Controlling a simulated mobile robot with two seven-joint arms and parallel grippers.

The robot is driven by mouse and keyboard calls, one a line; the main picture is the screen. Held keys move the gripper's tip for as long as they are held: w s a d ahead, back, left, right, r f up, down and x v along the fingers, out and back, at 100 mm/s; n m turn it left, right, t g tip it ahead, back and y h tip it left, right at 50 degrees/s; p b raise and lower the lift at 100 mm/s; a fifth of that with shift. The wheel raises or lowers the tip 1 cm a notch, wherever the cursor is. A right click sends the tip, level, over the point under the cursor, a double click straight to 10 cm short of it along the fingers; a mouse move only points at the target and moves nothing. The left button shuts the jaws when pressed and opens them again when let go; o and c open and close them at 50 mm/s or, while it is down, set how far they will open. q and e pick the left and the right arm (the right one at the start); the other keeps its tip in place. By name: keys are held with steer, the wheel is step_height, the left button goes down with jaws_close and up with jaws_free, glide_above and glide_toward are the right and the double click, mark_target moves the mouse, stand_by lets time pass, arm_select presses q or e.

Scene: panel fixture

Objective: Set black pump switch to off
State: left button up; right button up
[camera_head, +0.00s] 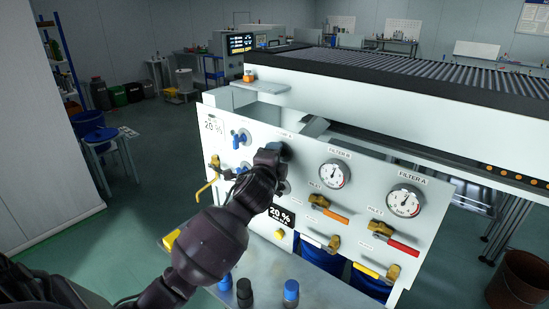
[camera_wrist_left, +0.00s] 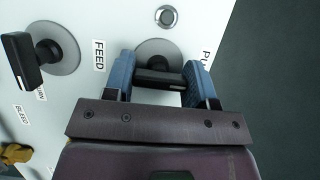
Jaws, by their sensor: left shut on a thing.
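In the left wrist view, the black pump switch (camera_wrist_left: 158,78) is a bar knob on a round grey plate, beside a label partly hidden and beginning "PU". My left gripper (camera_wrist_left: 160,72) has its blue fingers on either side of the knob and is shut on it. A second black knob (camera_wrist_left: 22,58) sits on its own plate, with the label "FEED" beside it. In the head view, my left gripper (camera_head: 273,152) is at the panel's upper middle and hides most of the pump switch. My right gripper is not in view.
Blue and black knobs (camera_head: 291,290) stand on the shelf below. A roller conveyor (camera_head: 430,78) runs behind the panel. A brown bin (camera_head: 518,283) stands at right.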

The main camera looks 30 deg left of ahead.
arm_select(q)
steer(key=o, duration=0.9)
steer(key=shift+o, duration=0.2)
steer(key=b+v, duration=0.1)
steer(key=v, duration=0.9)
steer(key=shift+s+d, duration=0.15)
steer(key=shift+s, duration=0.25)
steer(key=shift+r, duration=0.1)
